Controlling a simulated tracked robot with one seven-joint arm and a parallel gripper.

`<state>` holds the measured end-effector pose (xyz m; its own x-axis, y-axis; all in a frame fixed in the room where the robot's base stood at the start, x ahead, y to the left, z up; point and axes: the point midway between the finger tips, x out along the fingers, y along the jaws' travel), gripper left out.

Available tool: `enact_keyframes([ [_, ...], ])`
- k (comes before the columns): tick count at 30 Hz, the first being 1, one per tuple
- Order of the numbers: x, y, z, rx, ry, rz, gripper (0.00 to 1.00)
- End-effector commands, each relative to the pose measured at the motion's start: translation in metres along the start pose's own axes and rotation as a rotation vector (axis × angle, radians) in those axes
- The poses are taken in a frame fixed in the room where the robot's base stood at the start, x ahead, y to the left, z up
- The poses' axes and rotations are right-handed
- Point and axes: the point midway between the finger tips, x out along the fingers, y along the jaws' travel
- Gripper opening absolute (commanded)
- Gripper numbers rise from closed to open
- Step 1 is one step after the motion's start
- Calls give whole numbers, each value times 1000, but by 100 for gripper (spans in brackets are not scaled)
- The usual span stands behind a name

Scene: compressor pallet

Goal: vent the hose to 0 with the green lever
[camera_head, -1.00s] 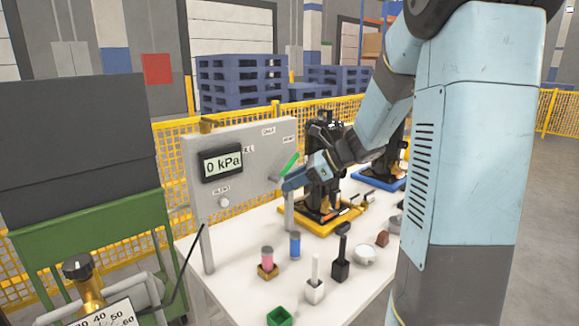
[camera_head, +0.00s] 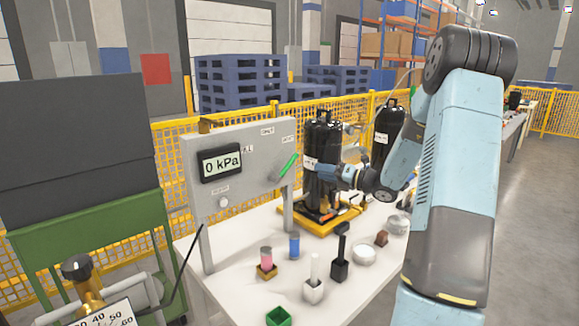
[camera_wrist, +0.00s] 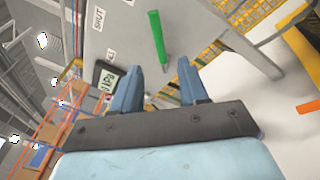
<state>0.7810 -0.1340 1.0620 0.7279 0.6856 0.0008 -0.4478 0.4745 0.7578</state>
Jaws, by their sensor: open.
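The green lever (camera_head: 287,166) sits on the grey panel (camera_head: 245,190), slanting up to the right. The panel's display (camera_head: 222,162) reads 0 kPa. The lever also shows in the wrist view (camera_wrist: 158,38), beyond my fingers and apart from them. My gripper (camera_head: 322,168) is to the right of the lever in the head view, in front of a black cylinder. In the wrist view my gripper (camera_wrist: 160,80) is open, with nothing between its two blue fingers. The hose cannot be made out clearly.
A yellow fence (camera_head: 165,165) runs behind.

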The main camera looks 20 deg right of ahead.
Motion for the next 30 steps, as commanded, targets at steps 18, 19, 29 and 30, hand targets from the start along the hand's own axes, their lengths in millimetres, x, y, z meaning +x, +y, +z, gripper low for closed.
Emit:
enact_keyframes([
  [18,98,1,-2,-2,4,2,44],
  [19,102,1,-1,-3,3,3,44],
  [29,133,1,-1,-3,3,2,44],
  [30,134,1,-1,-3,3,2,44],
])
